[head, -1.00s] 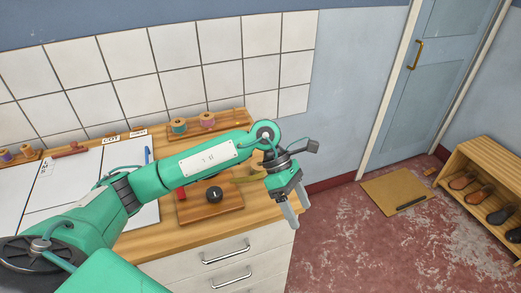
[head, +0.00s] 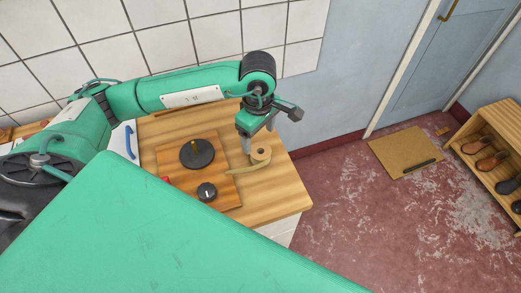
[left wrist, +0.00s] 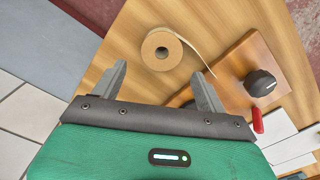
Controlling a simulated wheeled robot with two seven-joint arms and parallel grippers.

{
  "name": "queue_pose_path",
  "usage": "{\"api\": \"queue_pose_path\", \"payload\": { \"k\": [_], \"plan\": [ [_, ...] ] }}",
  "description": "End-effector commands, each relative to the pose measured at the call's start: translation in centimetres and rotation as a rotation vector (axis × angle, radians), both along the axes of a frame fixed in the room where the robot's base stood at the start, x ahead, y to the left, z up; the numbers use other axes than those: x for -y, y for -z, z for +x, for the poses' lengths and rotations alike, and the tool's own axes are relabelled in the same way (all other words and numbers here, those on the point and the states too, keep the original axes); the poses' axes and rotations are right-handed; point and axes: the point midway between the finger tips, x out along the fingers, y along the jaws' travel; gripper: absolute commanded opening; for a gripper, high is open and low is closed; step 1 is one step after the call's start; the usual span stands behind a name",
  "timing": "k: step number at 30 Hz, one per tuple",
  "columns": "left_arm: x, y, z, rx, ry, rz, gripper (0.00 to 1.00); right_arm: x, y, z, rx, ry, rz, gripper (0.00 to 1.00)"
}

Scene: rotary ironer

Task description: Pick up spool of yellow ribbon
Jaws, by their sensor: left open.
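The spool of yellow ribbon (head: 261,154) stands on the wooden counter near its right end, close to the wall. A loose ribbon tail (head: 241,170) trails from it to the left, reaching the wooden board. My left gripper (head: 259,139) is open and empty, pointing down just above and behind the spool. In the left wrist view the spool (left wrist: 162,50) shows tan with a dark centre hole, ahead of and roughly between the open fingers (left wrist: 158,70). It looks apart from both fingers. My right gripper is not in view.
A wooden board (head: 213,178) with a dark disc (head: 196,153) and a black knob (head: 207,192) lies left of the spool. A tiled wall (head: 160,45) stands behind. The counter's right edge drops to the red floor (head: 360,220). A shoe rack (head: 490,130) is far right.

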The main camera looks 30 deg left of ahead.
Motion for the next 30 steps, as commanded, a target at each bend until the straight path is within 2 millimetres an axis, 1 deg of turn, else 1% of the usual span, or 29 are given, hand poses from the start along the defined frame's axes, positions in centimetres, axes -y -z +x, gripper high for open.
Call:
{"api": "queue_pose_path", "payload": {
  "k": [3, 6, 9, 11, 15, 19, 22, 28, 30],
  "plan": [
    [0.0, 1.3, -0.1, -0.003, 0.001, 0.0, 0.74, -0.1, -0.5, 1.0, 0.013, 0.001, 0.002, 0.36],
    [0.0, 1.9, 0.0, -0.001, 0.001, -0.001, 0.74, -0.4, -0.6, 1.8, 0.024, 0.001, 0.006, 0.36],
    [0.1, 2.4, -0.1, -0.002, 0.0, -0.002, 0.74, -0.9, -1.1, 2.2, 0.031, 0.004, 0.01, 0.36],
    [0.1, 3.0, -0.2, -0.003, 0.0, -0.001, 0.74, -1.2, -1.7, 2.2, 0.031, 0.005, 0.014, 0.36],
    [0.2, 4.8, -0.4, -0.004, 0.001, -0.001, 0.74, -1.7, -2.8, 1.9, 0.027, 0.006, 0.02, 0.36],
    [0.2, 6.5, -0.3, -0.002, 0.0, -0.002, 0.74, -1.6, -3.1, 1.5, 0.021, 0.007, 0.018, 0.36],
    [0.2, 7.1, -0.3, 0.0, 0.001, -0.002, 0.74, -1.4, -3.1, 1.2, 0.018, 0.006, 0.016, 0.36],
    [0.2, 7.1, -0.3, 0.001, 0.001, -0.002, 0.74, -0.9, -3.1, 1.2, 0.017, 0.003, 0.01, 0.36],
    [0.2, 7.1, -0.3, 0.001, 0.001, -0.002, 0.61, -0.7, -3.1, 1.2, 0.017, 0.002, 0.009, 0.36]
  ]
}}
